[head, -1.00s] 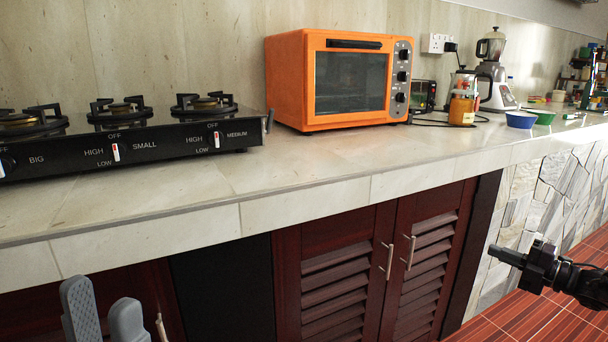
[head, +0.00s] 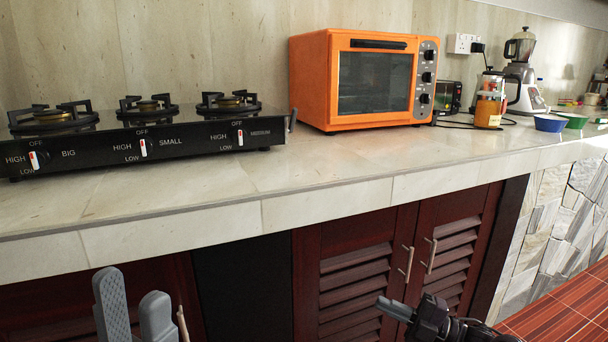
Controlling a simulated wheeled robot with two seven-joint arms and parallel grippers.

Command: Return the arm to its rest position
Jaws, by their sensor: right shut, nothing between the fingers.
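My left gripper (head: 133,290) is at the lower left, in front of the cabinets below the counter edge. Its two grey fingers point up with a gap between them and nothing in it. My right gripper (head: 384,305) is at the bottom, right of centre, in front of the louvred cabinet doors (head: 345,285). It is dark, points left and is shut with nothing held. The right arm comes in from the lower right and is partly cut off by the frame.
The stone counter (head: 330,185) runs across above both grippers. It carries a black gas stove (head: 190,138), an orange oven (head: 308,85), a jar (head: 489,108), a blue bowl (head: 549,124), a green bowl (head: 575,121) and a blender (head: 524,75). Door handles (head: 430,255) stick out near the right gripper.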

